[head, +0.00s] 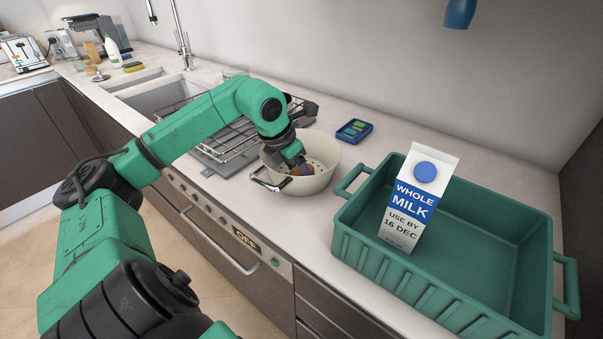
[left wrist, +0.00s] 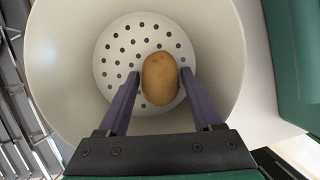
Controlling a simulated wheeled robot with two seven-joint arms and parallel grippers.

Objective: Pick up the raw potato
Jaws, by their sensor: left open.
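The raw potato (left wrist: 160,78) is brown and oval. It lies in a cream colander (head: 318,177) with a perforated bottom, on the counter left of the green crate. The left wrist view shows the colander's inner wall (left wrist: 62,60) around it. My left gripper (left wrist: 161,80) is open, with one finger on each side of the potato. The right finger looks close to it and a gap shows at the left finger; contact cannot be told. In the head view my left gripper (head: 290,172) reaches down into the colander and mostly hides the potato. My right gripper is not in view.
A green crate (head: 500,188) with a milk carton (head: 415,200) stands right of the colander. A wire dish rack (head: 222,140) and sink lie to the left. A small blue device (head: 354,130) lies behind the colander. An oven (head: 225,235) is below the counter.

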